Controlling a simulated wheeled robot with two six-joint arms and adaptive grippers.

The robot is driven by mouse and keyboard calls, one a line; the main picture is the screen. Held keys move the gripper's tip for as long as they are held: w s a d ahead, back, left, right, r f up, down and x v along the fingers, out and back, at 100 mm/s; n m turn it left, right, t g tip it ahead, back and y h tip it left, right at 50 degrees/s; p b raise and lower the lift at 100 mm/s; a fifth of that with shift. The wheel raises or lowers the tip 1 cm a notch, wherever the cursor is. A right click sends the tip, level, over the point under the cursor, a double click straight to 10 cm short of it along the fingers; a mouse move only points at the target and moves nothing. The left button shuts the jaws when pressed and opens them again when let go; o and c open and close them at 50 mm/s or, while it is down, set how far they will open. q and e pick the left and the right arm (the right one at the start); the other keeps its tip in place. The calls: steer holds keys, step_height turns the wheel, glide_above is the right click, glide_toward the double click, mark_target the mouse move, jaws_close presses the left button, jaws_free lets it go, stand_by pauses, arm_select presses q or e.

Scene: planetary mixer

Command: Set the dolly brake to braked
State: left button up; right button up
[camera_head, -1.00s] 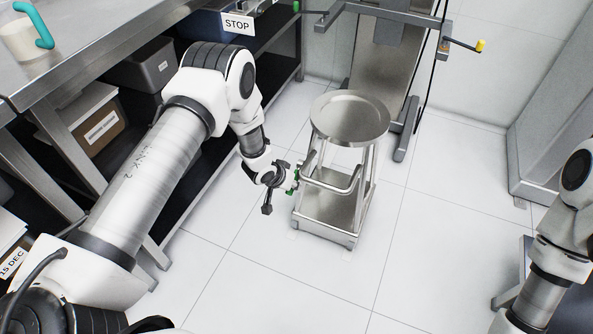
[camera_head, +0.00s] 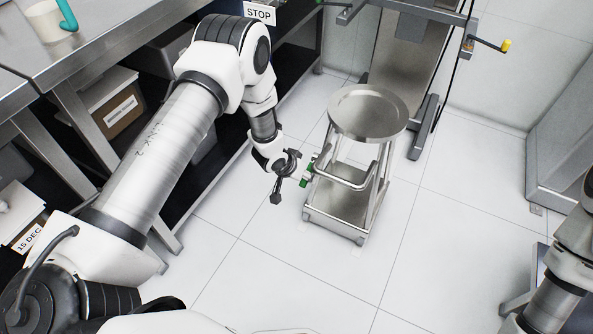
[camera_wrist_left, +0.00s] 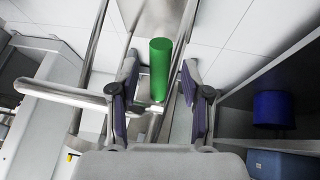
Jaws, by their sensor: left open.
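The dolly (camera_head: 334,222) is a metal frame on a low base with a round steel plate (camera_head: 367,108) on top. A green brake handle (camera_head: 306,174) sticks out from its left side. My left gripper (camera_head: 285,174) is just left of the handle, beside the dolly. In the left wrist view the handle is a green cylinder (camera_wrist_left: 160,68), seen between the two spread fingers, with a gap visible on each side. How far it reaches between them in depth is hard to tell. My right arm shows at the right edge, its gripper out of view.
A steel bench (camera_head: 100,32) with shelves and boxes runs along the left. The mixer's stand (camera_head: 408,75) is behind the dolly, with a yellow-tipped crank (camera_head: 506,46). A grey cabinet (camera_head: 560,125) is at the right. The floor in front of the dolly is clear.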

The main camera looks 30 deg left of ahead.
arm_select(q)
steer(key=v, duration=0.9)
steer(key=shift+s+r, duration=0.2)
steer(key=shift+r, duration=0.05)
steer(key=s+d+f+g, duration=0.1)
steer(key=s+f+g, duration=0.1)
steer(key=s+f, duration=0.45)
steer(key=s+d+f+g, duration=0.2)
steer(key=s+f, duration=0.1)
steer(key=s, duration=0.7)
steer(key=s+n+g+y, duration=0.1)
steer(key=s+g+y, duration=0.1)
steer(key=s, duration=1.1)
step_height(320, 180, up, 19)
steer(key=a+p, duration=0.2)
steer(key=p, duration=1.6)
steer(key=shift+y+p, duration=0.3)
